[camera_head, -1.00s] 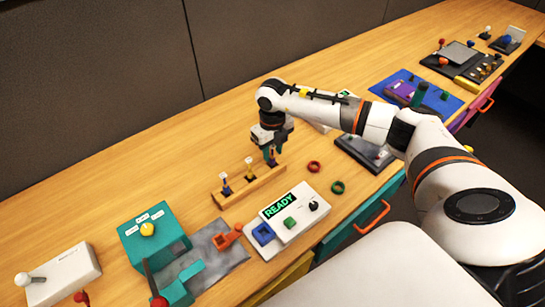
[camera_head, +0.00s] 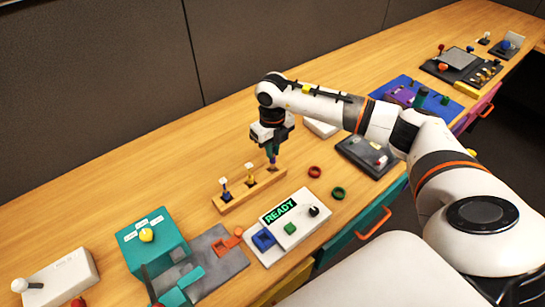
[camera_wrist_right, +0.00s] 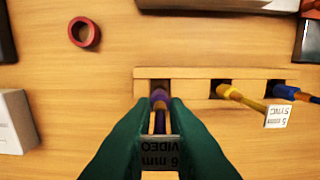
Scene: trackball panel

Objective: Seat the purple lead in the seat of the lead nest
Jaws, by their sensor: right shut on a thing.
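My right gripper (camera_head: 272,154) is shut on the purple lead (camera_wrist_right: 159,97), at the right end of a wooden rack (camera_head: 239,198). In the wrist view its green fingers (camera_wrist_right: 158,122) hold the lead, whose tag reads "6 mm VIDEO". The lead's purple end lies over the left square opening of the rack (camera_wrist_right: 190,73); I cannot tell whether it is inside or just above it. A yellow lead (camera_wrist_right: 240,98) and a blue lead (camera_wrist_right: 290,93) stand tilted in the other openings. I cannot tell for sure which part is the lead nest. My left gripper is out of view.
A white panel (camera_head: 312,229) with a READY display (camera_head: 280,211) stands in front of the rack. A red ring (camera_head: 314,172) and a green ring (camera_head: 338,193) lie right of it. A teal box (camera_head: 150,245) stands at the left. The table behind the rack is clear.

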